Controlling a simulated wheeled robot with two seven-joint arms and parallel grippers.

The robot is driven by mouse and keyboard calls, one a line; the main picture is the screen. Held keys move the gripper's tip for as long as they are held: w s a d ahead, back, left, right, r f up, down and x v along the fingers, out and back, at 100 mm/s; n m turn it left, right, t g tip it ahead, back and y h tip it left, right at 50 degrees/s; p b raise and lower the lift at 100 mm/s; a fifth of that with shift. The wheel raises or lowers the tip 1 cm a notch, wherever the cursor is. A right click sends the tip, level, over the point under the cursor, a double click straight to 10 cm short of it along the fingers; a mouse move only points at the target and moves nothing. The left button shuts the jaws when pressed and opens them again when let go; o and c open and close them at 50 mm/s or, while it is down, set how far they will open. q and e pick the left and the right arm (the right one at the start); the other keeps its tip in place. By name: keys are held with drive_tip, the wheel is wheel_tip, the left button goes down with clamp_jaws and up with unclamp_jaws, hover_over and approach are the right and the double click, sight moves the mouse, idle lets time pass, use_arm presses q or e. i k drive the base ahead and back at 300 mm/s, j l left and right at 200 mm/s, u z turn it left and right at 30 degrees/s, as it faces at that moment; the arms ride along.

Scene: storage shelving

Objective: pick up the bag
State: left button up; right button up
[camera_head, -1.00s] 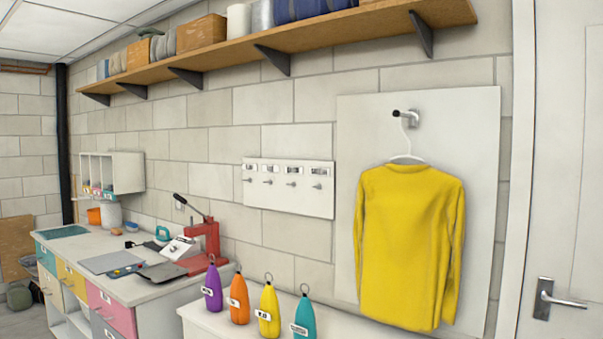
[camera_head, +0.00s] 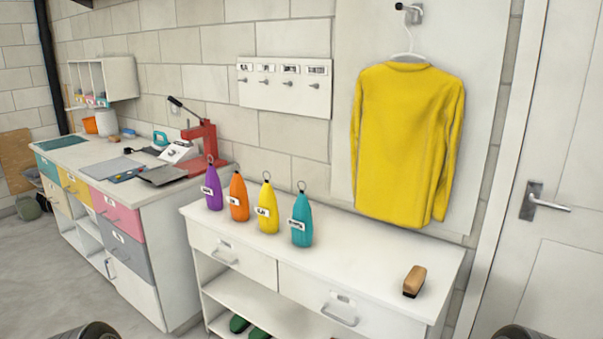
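Several small bag-like pouches with ring tops and white labels stand in a row on the white cabinet top (camera_head: 370,245): a purple one (camera_head: 212,190), an orange one (camera_head: 238,200), a yellow one (camera_head: 267,212) and a teal one (camera_head: 301,224). They stand upright and close together, apart from each other. The frames do not show which one is the task's bag. Only rounded dark parts of my arms show at the bottom left and bottom right edges; neither gripper is in view.
A brown brush-like block (camera_head: 414,281) lies at the cabinet's right end. A yellow shirt (camera_head: 406,145) hangs above. A white hook board (camera_head: 284,86) is on the wall. A red press (camera_head: 204,145) stands on the left workbench. The cabinet top between teal pouch and block is clear.

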sight(302, 225)
drive_tip(key=i+j, duration=0.15)
drive_tip(key=j, duration=0.2)
drive_tip(key=i+j, duration=0.15)
drive_tip(key=j, duration=0.15)
drive_tip(key=i+j, duration=0.15)
drive_tip(key=j, duration=0.2)
drive_tip(key=i+j, duration=0.15)
drive_tip(key=j, duration=0.2)
drive_tip(key=i+j, duration=0.15)
drive_tip(key=j, duration=0.15)
drive_tip(key=z, duration=1.8)
